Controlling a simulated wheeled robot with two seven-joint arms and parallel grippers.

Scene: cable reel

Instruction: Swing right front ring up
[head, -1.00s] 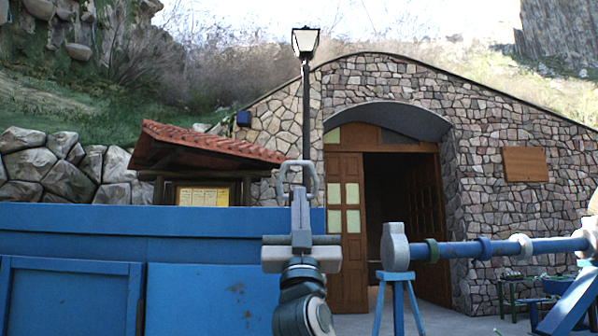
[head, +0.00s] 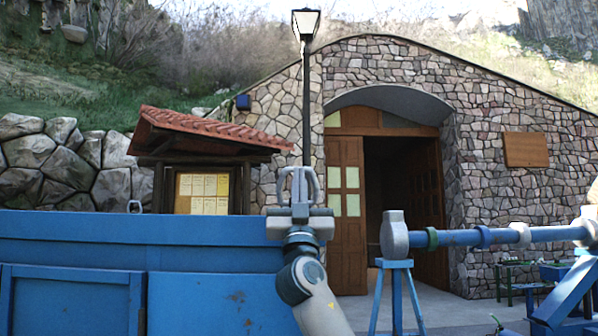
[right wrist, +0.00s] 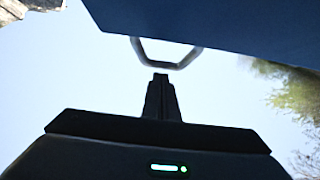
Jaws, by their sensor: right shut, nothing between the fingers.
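The right front ring (head: 316,181) is a grey, angular metal loop at the right end of the blue container's top edge. In the head view it stands up above that edge, behind my right gripper's fingers. My right gripper (head: 299,174) is shut and empty, its fingers pointing up in front of the ring. In the right wrist view the ring (right wrist: 187,58) extends from the dark blue surface (right wrist: 240,25). The closed fingertips (right wrist: 160,79) are close to its outer bar; I cannot tell whether they touch. My left gripper is out of view.
The blue container (head: 200,258) fills the lower left. Another small grey ring (head: 134,206) shows at its top edge. A blue trestle (head: 395,290) bearing a horizontal blue shaft (head: 460,238) stands at right. A stone building with an open doorway lies behind.

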